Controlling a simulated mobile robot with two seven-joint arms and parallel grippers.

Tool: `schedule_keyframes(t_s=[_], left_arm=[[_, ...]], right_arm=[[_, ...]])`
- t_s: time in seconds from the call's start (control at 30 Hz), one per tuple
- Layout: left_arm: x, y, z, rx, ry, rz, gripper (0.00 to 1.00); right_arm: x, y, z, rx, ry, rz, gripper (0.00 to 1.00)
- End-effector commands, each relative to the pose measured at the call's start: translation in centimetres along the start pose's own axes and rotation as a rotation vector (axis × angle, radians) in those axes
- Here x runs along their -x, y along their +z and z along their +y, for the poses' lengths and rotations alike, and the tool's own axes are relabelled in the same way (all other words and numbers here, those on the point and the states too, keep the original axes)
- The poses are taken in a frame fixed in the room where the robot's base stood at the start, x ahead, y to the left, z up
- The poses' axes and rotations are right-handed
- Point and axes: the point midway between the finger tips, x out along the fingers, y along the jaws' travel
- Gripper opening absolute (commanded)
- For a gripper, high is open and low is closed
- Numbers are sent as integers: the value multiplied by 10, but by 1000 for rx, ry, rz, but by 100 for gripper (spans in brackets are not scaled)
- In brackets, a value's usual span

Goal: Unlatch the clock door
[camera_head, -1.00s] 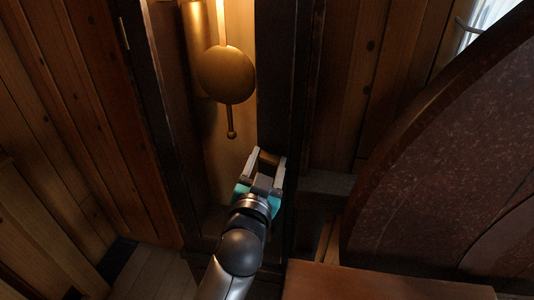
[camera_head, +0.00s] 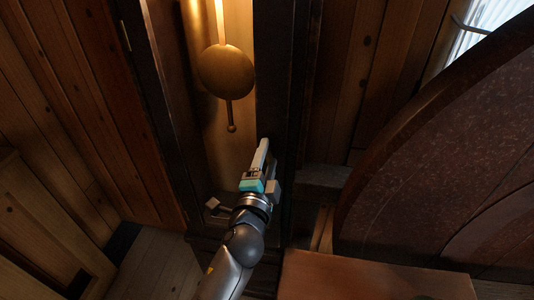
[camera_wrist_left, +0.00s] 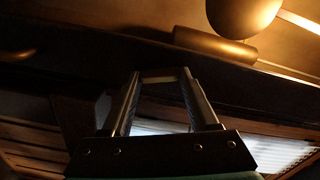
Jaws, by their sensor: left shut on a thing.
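The tall clock case (camera_head: 283,75) has a dark frame around a lit opening. The brass pendulum (camera_head: 226,72) hangs inside, with a brass cylinder behind it; the pendulum disc also shows at the top of the left wrist view (camera_wrist_left: 243,12). My left gripper (camera_head: 264,146) is at the right-hand upright of the frame, below the pendulum, turned edge-on. In the left wrist view, its fingers (camera_wrist_left: 163,77) close on a small pale bar, seemingly the door latch (camera_wrist_left: 160,79). The latch is hidden by the fingers in the head view. My right gripper is not in view.
A large curved, speckled red-brown piece (camera_head: 450,150) fills the right side. A flat brown wooden surface (camera_head: 375,278) lies at the lower right. Plank walls (camera_head: 75,110) stand left and behind. A bright window (camera_head: 484,25) is at the upper right.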

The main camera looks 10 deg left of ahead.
Motion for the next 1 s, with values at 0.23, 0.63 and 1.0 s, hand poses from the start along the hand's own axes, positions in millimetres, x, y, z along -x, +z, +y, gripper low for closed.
schedule_keyframes(t_s=[0.23,0.63,1.0], left_arm=[[-1,-1,-1,-182,-4,4,4],[-1,-1,-1,-321,-4,3,4],[-1,-1,0,-337,-5,2,4]], right_arm=[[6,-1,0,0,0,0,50],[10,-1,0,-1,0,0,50],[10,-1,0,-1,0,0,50]])
